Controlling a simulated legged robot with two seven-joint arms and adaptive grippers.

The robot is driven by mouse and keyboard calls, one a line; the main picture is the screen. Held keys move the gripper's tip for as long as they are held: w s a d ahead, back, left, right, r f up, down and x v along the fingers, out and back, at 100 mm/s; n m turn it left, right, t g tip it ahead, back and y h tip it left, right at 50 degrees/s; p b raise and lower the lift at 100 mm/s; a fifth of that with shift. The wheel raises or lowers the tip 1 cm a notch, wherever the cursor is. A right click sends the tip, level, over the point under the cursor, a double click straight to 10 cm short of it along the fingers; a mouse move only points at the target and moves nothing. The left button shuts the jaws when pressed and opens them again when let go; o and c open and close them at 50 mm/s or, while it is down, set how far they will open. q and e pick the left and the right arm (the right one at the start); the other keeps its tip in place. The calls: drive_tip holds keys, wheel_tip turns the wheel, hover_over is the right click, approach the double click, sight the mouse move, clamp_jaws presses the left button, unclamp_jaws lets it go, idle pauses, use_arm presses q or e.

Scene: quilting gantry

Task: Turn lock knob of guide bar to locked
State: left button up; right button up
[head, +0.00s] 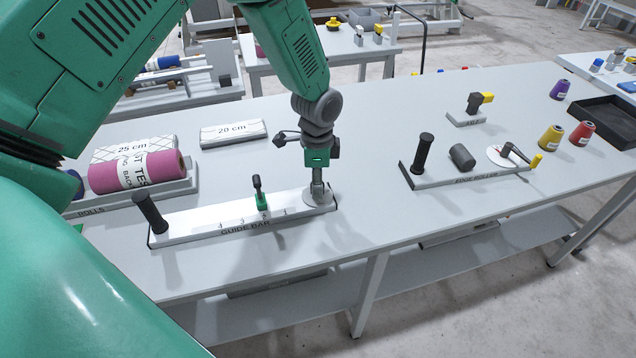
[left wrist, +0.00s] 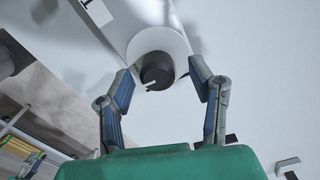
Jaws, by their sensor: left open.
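The guide bar (head: 185,226) is a long white bar on the table, labelled on its front. It has an upright black handle (head: 150,212) at its left end and a green slider (head: 261,200) with a black top on its scale. A round grey disc (head: 327,199) is at its right end. My left gripper (head: 318,190) points down over this disc and hides most of the knob. In the left wrist view, the dark round lock knob (left wrist: 157,72) with a white pointer mark lies between the open fingers (left wrist: 160,82), apart from both. My right gripper is in no view.
Pink rolls (head: 135,172) lie on a rack at the left, with a 20 cm block (head: 233,132) behind the bar. A second fixture (head: 465,178) with black handle and crank stands at the right, near coloured cones (head: 551,135). The table between is clear.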

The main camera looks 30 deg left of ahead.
use_arm(q)
drive_tip(key=shift+s+f, duration=0.15)
drive_tip(key=shift+f, duration=0.5)
clamp_jaws()
